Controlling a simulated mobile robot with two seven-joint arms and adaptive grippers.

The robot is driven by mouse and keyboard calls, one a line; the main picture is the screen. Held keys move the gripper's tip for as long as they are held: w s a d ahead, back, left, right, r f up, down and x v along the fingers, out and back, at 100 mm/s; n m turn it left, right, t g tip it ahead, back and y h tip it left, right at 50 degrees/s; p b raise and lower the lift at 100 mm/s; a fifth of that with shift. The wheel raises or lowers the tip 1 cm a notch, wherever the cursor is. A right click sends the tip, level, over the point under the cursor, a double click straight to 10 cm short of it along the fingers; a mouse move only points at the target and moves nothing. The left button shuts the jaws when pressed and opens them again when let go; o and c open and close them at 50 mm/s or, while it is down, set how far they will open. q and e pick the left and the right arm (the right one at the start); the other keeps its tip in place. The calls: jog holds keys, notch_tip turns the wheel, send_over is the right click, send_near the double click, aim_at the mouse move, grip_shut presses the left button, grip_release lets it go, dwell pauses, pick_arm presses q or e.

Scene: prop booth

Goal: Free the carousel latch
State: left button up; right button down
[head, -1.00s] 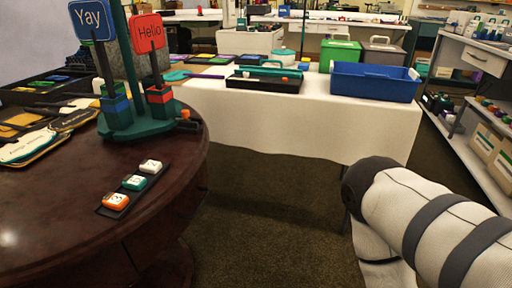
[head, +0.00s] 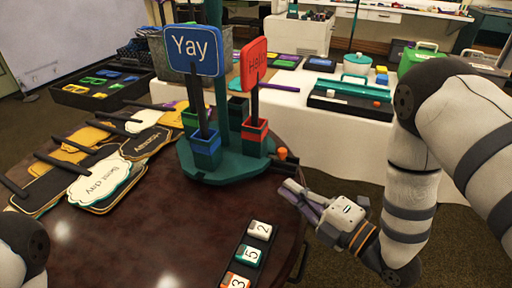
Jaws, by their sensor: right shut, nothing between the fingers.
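The teal carousel (head: 222,172) stands on the round dark wood table. It holds a blue "Yay" sign (head: 190,48) in a blue socket and a red "Hello" sign (head: 253,62) in a red socket. A small orange knob (head: 282,153) with a dark piece beside it sits at the carousel's right edge; it looks like the latch. My right gripper (head: 288,192) is shut and empty, just below and apart from the knob, its fingers pointing left over the table edge. Only a dark and white part of my left arm shows at lower left; its gripper is out of view.
A black strip (head: 237,262) with number buttons 2, 5 and 3 lies near the table's front. Several paddle signs (head: 100,185) lie at the left. A white-clothed table (head: 335,148) behind holds a black-and-teal case (head: 350,97).

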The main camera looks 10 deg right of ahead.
aim_at(261, 151)
jog(key=shift+w+a, duration=0.1)
jog(key=shift+w, duration=0.05)
jog(key=x, duration=0.9)
jog(key=shift+b, duration=0.3)
jog(key=d, duration=0.1)
jog(key=w+d, duration=0.1)
jog(key=shift+w+d, duration=0.15)
jog(key=shift+d, duration=0.2)
jog(key=shift+w+d, duration=0.1)
jog(key=shift+d, duration=0.3)
jog(key=shift+d, duration=0.1)
